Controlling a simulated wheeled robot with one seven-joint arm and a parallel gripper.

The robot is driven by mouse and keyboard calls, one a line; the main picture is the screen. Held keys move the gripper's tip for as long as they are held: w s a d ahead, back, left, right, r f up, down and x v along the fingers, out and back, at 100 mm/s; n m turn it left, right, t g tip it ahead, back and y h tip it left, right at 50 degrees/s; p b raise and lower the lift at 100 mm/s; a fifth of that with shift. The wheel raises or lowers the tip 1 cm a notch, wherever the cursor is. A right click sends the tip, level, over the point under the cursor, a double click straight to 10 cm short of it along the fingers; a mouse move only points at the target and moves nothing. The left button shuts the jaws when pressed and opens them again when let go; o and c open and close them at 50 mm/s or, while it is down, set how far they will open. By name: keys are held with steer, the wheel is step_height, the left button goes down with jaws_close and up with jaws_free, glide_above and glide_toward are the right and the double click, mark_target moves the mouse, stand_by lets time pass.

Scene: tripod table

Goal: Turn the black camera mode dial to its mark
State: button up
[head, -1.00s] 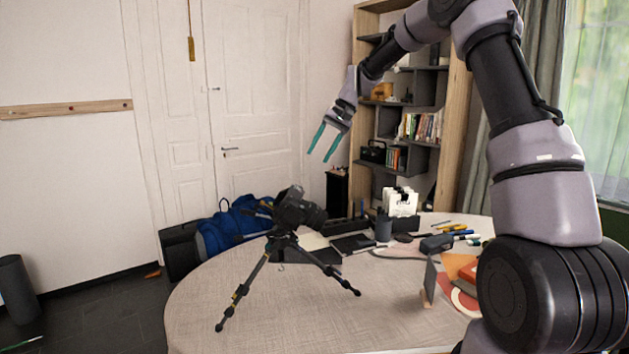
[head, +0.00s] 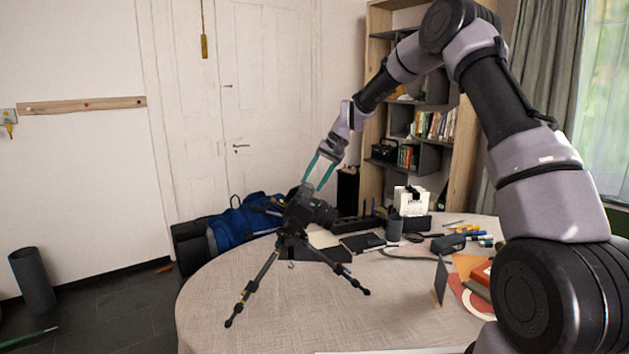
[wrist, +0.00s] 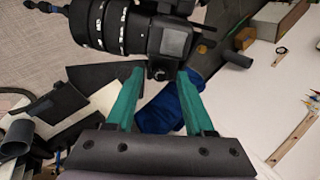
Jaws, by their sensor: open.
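The black camera (head: 312,210) sits on a black tripod (head: 293,242) that stands on the table. In the wrist view the camera body (wrist: 168,42) and its ringed lens (wrist: 100,22) fill the top. My gripper (head: 315,184) is open, its teal fingers pointing down at the camera's top from above. In the wrist view its fingertips (wrist: 164,74) lie either side of a small dark knob, which looks like the mode dial (wrist: 158,72). I cannot tell whether either finger touches it. The dial's mark cannot be made out.
The round table (head: 220,290) has clear cloth at its front left. A pen cup (head: 394,226), a dark notebook (head: 361,243) and several pens lie right of the tripod. A blue bag (head: 240,226) is behind the table; a bookshelf (head: 378,45) stands at the back.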

jaws_close()
steer(key=shift+n, duration=3)
jaws_free()
steer(key=shift+a, duration=0.1)
